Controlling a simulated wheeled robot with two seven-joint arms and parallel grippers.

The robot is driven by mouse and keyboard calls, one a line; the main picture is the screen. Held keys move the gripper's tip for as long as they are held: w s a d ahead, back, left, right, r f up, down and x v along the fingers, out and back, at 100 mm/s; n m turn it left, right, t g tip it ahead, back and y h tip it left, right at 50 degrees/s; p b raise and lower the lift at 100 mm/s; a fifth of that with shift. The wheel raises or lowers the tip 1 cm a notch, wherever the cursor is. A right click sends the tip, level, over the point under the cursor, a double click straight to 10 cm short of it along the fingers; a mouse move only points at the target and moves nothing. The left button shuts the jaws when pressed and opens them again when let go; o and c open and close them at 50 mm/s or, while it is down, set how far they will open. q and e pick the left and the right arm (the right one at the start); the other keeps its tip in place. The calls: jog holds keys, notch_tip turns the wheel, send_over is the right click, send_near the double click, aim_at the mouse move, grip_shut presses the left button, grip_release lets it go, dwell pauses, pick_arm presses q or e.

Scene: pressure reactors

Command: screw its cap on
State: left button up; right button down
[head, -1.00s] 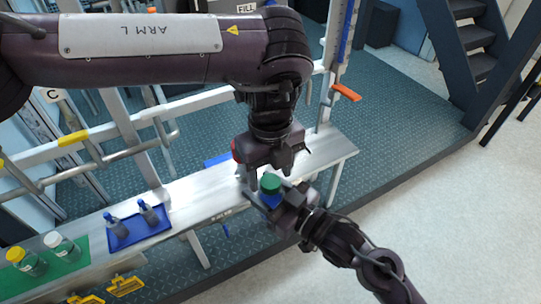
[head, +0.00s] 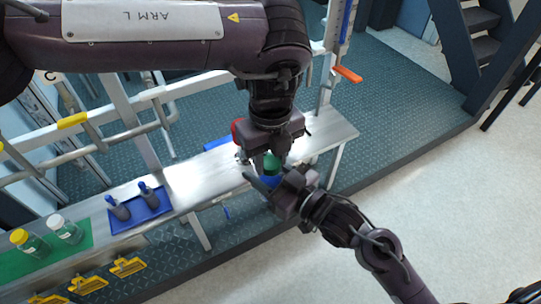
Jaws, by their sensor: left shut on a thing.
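A green cap (head: 271,161) sits at the top of a bottle that shows a blue part (head: 269,181), in the middle of the head view. My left gripper (head: 268,158) comes down from above and is shut on the green cap, its fingers on either side. My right gripper (head: 266,184) comes in from the lower right and is shut around the blue part of the bottle below the cap. The rest of the bottle is hidden by the grippers. I cannot tell how tightly the cap sits on it.
A long metal bench (head: 195,180) runs behind the grippers. On its left are a blue tray (head: 128,222) with two grey, blue-topped items, and a green mat (head: 83,241) with a yellow-capped bottle (head: 26,243) and a white-capped bottle (head: 66,230). An orange handle (head: 348,75) sticks out at the back.

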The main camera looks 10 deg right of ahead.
pick_arm(q)
jog(key=o, duration=1.2)
jog(key=shift+c, duration=0.2)
notch_tip(320, 180, up, 12)
